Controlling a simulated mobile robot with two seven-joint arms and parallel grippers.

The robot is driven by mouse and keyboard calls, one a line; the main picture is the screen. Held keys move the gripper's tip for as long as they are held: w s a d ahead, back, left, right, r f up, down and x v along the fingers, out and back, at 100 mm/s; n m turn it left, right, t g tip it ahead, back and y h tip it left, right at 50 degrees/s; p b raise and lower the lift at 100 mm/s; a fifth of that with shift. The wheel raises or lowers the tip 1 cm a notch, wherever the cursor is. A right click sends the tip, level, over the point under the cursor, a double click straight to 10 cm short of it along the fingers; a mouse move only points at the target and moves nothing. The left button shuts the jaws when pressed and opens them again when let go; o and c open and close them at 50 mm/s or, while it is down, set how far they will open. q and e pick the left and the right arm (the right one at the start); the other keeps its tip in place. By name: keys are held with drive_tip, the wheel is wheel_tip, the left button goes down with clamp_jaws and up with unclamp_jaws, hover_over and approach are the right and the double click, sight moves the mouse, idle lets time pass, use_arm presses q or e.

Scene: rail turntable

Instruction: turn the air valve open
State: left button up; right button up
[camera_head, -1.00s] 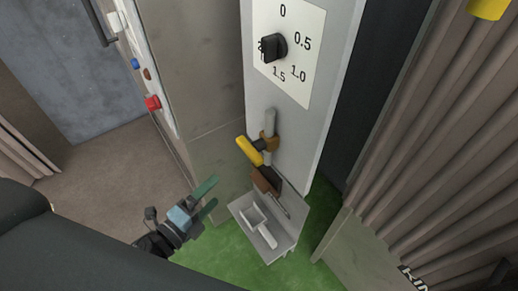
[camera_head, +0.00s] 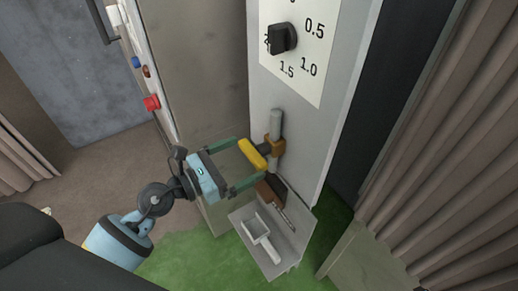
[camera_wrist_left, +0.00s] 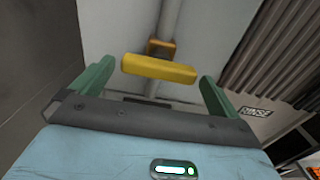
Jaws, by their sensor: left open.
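The air valve has a yellow handle (camera_head: 252,154) on a brass-coloured body (camera_head: 276,147), fitted to a grey vertical pipe (camera_head: 276,123) on the light panel. My left gripper (camera_head: 247,164) is open, with its green fingers reaching toward the handle. In the left wrist view, the yellow handle (camera_wrist_left: 158,69) lies crosswise between the two open fingers (camera_wrist_left: 153,82), with a gap at each end. I cannot tell how deep the handle sits between the fingers. My right gripper is not in view.
A black knob (camera_head: 283,39) on a white numbered dial is above the valve. Below it, a grey tray (camera_head: 250,238) holds a white scoop (camera_head: 262,236) and a brown-handled brush (camera_head: 272,192). A red button (camera_head: 152,103) is at left, and a pleated brown curtain (camera_head: 450,150) at right.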

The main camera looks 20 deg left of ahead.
sight(257, 152)
use_arm(q)
drive_tip(key=shift+x, duration=2.75)
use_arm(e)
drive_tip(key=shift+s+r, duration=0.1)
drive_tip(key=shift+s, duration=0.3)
